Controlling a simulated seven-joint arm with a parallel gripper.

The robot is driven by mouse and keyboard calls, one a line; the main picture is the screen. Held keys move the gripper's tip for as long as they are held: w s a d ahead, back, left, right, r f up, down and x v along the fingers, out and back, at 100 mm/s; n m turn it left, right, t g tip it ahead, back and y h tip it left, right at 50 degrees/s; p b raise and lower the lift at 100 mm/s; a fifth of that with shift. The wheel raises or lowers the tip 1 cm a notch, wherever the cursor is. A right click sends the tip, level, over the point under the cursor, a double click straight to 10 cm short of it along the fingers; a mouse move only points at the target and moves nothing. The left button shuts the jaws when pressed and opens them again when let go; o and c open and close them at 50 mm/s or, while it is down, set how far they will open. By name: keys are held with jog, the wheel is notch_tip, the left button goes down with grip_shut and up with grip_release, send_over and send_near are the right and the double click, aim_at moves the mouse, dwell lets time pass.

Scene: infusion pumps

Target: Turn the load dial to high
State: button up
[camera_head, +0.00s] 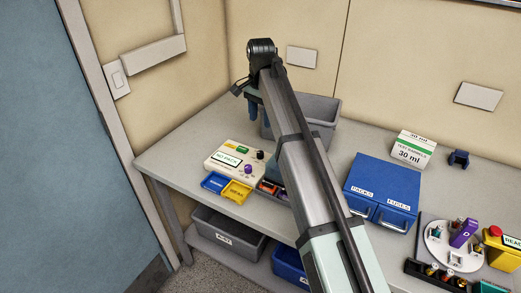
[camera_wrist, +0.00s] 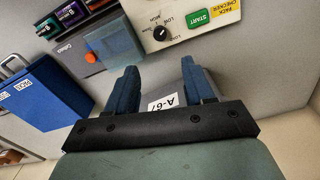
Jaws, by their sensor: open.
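The load dial (camera_wrist: 160,33) is a small black knob on the cream pack checker (camera_wrist: 188,33), at the top of the wrist view, with LOAD, LOW and HIGH printed around it. I cannot tell its exact setting. In the head view the pack checker (camera_head: 222,167) lies on the table, and its black dial (camera_head: 260,154) is on the right side. My gripper (camera_wrist: 156,69) is open and empty, its blue fingers apart. It is above the table, apart from the dial. In the head view its fingers (camera_head: 253,106) show beside the grey bin, partly hidden by my arm.
A grey bin (camera_head: 327,108) stands behind the checker. A blue drawer unit (camera_head: 383,188), a white box (camera_head: 413,151) and a round white carousel (camera_head: 437,248) are to the right. The left table corner is clear.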

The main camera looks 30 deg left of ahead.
aim_at(261, 152)
notch_tip(261, 152, down, 14)
jog(key=shift+r, duration=0.2)
dwell(0.4)
jog(key=shift+c, duration=0.5)
grip_shut()
